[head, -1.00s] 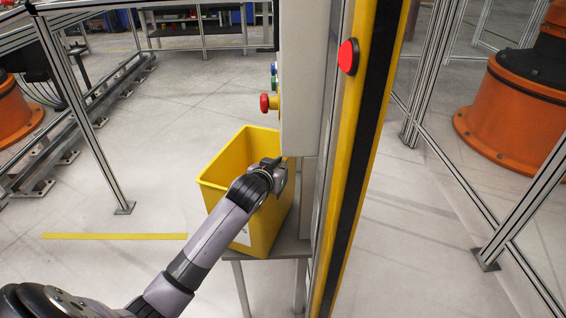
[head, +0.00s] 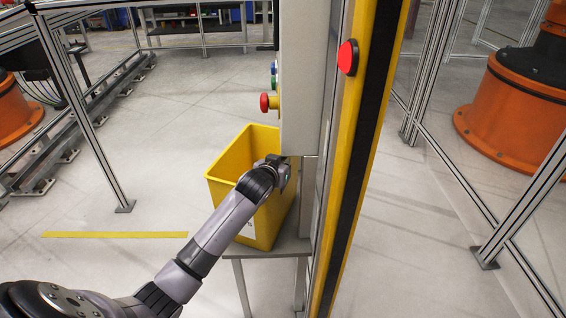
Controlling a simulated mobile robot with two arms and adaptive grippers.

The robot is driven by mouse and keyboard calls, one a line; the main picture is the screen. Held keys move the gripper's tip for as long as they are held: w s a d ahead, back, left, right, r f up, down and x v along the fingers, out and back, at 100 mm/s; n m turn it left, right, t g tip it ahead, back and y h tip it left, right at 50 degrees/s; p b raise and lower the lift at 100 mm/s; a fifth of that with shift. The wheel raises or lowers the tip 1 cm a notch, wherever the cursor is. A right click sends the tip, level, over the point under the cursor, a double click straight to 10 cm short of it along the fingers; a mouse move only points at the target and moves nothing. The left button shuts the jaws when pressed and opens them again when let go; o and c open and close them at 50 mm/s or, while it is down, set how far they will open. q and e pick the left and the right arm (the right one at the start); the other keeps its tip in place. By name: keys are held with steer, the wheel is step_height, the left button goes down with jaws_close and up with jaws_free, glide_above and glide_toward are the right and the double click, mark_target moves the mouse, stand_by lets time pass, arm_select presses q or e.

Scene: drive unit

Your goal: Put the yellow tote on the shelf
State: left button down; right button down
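The yellow tote (head: 232,165) stands upright and open-topped on a small grey stand (head: 262,252), close beside the grey control cabinet. The stand may be the shelf; no other shelf shows close by. My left gripper (head: 281,173) is at the tote's right side by the rim, near the cabinet's lower edge. My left wrist and forearm cover part of the tote's front. The fingertips are small and partly hidden, so I cannot tell whether they are closed on the tote. My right gripper is not in view.
The grey cabinet (head: 305,80) carries a red button (head: 265,103) just above the tote. A yellow and black post (head: 358,160) stands right of it. Fence posts (head: 90,120) and orange robot bases (head: 510,110) stand on both sides.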

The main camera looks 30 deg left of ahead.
arm_select(q)
steer(key=shift+r, duration=0.15)
steer(key=c, duration=2.3)
jaws_free()
steer(key=shift+f, duration=0.25)
steer(key=o, duration=0.5)
steer(key=shift+r, duration=0.1)
steer(key=shift+s+r, duration=0.15)
steer(key=v, duration=1.2)
